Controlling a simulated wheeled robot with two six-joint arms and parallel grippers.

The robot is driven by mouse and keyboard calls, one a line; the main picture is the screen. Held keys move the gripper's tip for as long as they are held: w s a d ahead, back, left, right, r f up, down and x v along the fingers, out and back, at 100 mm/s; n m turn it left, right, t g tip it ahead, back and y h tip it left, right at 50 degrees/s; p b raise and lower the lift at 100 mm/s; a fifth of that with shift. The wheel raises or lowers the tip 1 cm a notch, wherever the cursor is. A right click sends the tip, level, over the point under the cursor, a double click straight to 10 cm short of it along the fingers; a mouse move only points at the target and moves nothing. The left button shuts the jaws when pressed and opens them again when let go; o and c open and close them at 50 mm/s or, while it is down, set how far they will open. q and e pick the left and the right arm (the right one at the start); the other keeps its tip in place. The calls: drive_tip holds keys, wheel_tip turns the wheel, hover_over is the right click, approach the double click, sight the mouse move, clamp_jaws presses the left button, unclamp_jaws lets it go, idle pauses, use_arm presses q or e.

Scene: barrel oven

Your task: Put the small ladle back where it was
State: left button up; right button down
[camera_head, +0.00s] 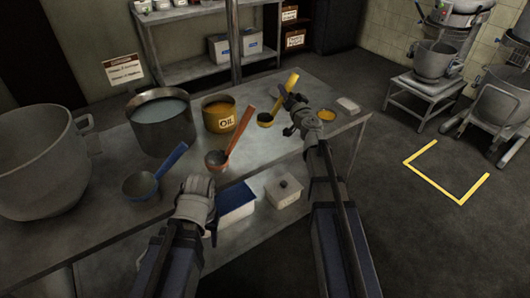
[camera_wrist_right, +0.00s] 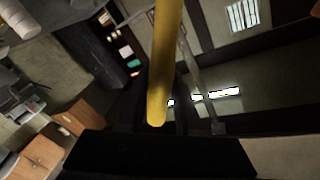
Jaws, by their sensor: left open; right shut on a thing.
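A small ladle with a yellow handle (camera_head: 292,82) and a dark, yellow-rimmed bowl (camera_head: 265,119) is at the far right part of the metal table (camera_head: 245,165). My right gripper (camera_head: 289,101) is shut on its handle. The handle (camera_wrist_right: 162,60) runs between the fingers in the right wrist view. The handle leans up and to the right; I cannot tell if the bowl touches the table. A ladle with an orange handle (camera_head: 241,130) and one with a blue handle (camera_head: 171,159) rest on the table. My left gripper (camera_head: 196,187) is open and empty near the front edge.
A yellow OIL pot (camera_head: 218,114), a steel pot of pale liquid (camera_head: 161,122) and a large mixing bowl (camera_head: 38,160) stand on the table. White containers (camera_head: 284,193) sit on the lower shelf.

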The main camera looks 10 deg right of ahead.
wheel_tip(320, 180, down, 10)
drive_tip(key=b, duration=1)
drive_tip(key=shift+f, duration=0.2)
drive_tip(key=c, duration=0.6)
unclamp_jaws()
drive_tip(key=shift+r, duration=0.15)
drive_tip(key=s, duration=1.2)
drive_tip(key=shift+d, duration=0.15)
